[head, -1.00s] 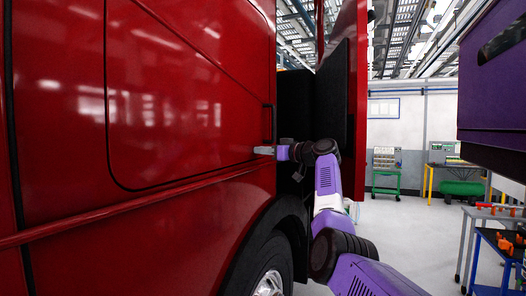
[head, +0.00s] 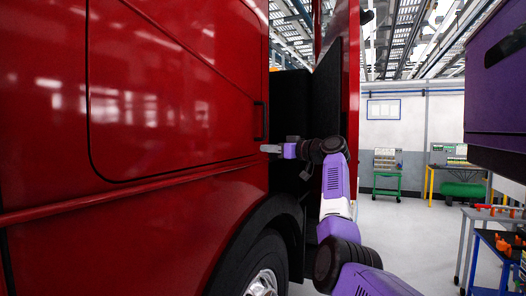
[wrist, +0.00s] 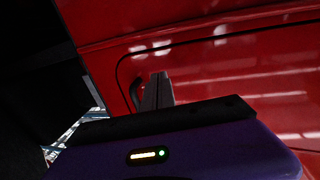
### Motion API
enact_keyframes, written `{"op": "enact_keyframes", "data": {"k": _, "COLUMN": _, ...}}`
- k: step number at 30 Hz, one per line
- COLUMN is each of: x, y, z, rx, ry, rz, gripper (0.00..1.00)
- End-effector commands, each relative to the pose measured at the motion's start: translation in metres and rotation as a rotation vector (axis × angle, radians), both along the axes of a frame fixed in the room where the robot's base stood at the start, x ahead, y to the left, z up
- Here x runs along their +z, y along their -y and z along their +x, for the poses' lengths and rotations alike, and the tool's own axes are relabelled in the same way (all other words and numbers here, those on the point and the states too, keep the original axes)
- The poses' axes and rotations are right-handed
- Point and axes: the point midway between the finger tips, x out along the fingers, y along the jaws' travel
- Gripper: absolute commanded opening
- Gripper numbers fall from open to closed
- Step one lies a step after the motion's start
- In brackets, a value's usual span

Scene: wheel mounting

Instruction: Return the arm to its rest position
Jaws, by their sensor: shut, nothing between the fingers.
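My gripper (head: 268,148) is at the end of my raised purple and black arm, in front of the red truck's side panel (head: 180,90) in the head view. In the wrist view my gripper's fingers (wrist: 157,90) are together with nothing between them, and the red panel fills the background. A dark handle (wrist: 136,92) shows just left of the fingers there. I cannot tell whether the fingertips touch the panel.
A red open door panel (head: 350,90) stands behind the arm. A blue tool cart (head: 500,255) and a grey table are at right. Floor (head: 405,240) between is clear.

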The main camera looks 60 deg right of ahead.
Motion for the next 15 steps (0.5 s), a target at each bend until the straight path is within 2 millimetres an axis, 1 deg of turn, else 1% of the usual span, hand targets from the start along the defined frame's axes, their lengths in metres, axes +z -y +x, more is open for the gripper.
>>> {"op": "enact_keyframes", "data": {"k": 1, "x": 0.000, "y": 0.003, "z": -0.011, "rx": -0.007, "ry": 0.004, "rz": -0.003, "gripper": 0.00}}
{"op": "enact_keyframes", "data": {"k": 9, "x": -0.001, "y": 0.005, "z": -0.053, "rx": -0.007, "ry": 0.003, "rz": -0.002, "gripper": 0.00}}
{"op": "enact_keyframes", "data": {"k": 12, "x": 0.000, "y": 0.006, "z": -0.066, "rx": -0.007, "ry": 0.003, "rz": -0.002, "gripper": 0.00}}
{"op": "enact_keyframes", "data": {"k": 15, "x": 0.000, "y": 0.006, "z": -0.073, "rx": -0.006, "ry": 0.002, "rz": -0.001, "gripper": 0.00}}
